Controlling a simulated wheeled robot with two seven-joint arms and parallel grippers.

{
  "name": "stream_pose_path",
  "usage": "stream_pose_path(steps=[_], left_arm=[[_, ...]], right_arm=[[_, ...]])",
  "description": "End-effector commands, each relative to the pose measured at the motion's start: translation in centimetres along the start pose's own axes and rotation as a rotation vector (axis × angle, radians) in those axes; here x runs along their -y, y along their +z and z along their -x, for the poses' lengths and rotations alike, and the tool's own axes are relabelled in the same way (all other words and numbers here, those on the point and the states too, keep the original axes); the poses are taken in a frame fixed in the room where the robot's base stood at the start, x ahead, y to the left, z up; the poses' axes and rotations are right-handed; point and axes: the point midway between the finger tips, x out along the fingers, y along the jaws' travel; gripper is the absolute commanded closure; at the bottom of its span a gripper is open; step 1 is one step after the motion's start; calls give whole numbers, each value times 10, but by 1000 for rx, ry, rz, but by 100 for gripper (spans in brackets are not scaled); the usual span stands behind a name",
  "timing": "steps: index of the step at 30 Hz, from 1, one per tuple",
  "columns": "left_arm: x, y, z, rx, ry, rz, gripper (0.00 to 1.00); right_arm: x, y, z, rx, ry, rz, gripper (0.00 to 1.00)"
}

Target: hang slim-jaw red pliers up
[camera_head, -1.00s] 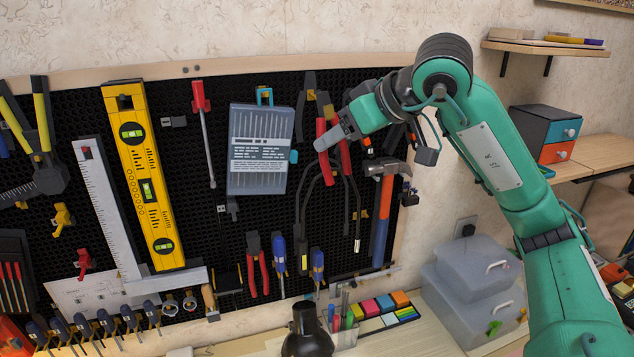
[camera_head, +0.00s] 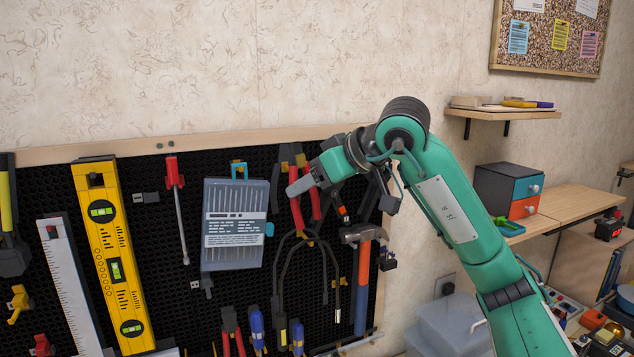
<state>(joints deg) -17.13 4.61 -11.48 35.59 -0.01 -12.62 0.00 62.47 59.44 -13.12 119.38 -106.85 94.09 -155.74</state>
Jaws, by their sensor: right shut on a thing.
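The red-handled pliers (camera_head: 296,216) are upright against the black pegboard, dark jaws up and red handles down, right of the grey drill-bit case. My right gripper (camera_head: 300,186) is shut on them near the top of the handles. The fingers cover part of the pliers, and I cannot tell whether the jaws rest on a hook. My left gripper is not in view.
The drill-bit case (camera_head: 235,222) hangs close on the left, and a hammer (camera_head: 362,285) hangs at the lower right. Black cables (camera_head: 285,275) loop below. Other red pliers (camera_head: 232,332) hang lower left. A wall shelf (camera_head: 505,113) is at right.

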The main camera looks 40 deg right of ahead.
Motion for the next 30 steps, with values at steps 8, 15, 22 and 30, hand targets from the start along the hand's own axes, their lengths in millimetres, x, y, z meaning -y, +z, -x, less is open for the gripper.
stream_pose_path(steps=[8,15,22,30], left_arm=[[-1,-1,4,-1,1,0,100],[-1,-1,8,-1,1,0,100],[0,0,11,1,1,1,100],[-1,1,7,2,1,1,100]], right_arm=[[-8,-8,-12,-1,-2,-2,74],[-16,-14,-23,-1,-2,-2,74],[-22,-20,-34,0,-2,-2,74],[-28,-18,-45,-1,2,-1,74]])
